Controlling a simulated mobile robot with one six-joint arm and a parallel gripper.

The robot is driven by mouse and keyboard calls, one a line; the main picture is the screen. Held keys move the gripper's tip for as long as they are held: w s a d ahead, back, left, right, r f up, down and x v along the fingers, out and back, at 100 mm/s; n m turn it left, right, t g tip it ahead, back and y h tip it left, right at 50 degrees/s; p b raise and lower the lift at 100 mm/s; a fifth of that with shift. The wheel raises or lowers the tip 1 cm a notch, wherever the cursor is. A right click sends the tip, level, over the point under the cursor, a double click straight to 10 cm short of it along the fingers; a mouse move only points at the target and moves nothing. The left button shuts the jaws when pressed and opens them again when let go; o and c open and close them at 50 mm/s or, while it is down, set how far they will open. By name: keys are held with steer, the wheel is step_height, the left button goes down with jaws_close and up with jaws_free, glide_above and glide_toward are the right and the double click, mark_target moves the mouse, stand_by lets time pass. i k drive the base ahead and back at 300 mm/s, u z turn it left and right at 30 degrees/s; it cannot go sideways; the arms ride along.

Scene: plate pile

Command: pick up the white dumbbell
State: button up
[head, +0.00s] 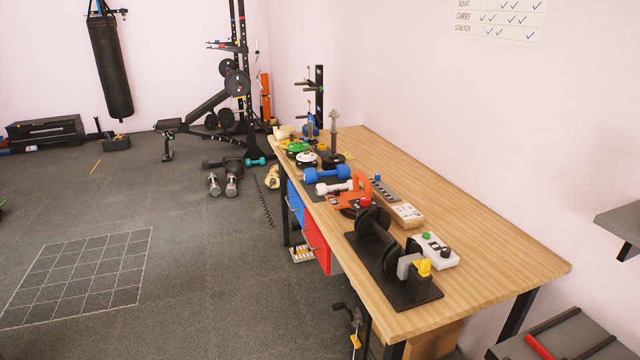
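A small white dumbbell (334,188) lies on the wooden workbench (470,265), toward its left edge, just in front of a larger blue dumbbell (327,174). An orange tool or frame (362,188) stands close at its right and near side; I cannot tell whether they touch. My gripper is not in view.
A black roller stand (375,240) on a dark mat, a white box with buttons (433,250) and a wooden block (400,215) stand nearer on the bench. Weight plates (306,159) lie beyond the dumbbells. The bench's right side is clear. Open floor lies left.

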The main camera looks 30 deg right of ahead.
mark_target(321, 189)
steer(key=u, duration=0.5)
steer(key=i, duration=1.45)
steer(key=u, duration=0.25)
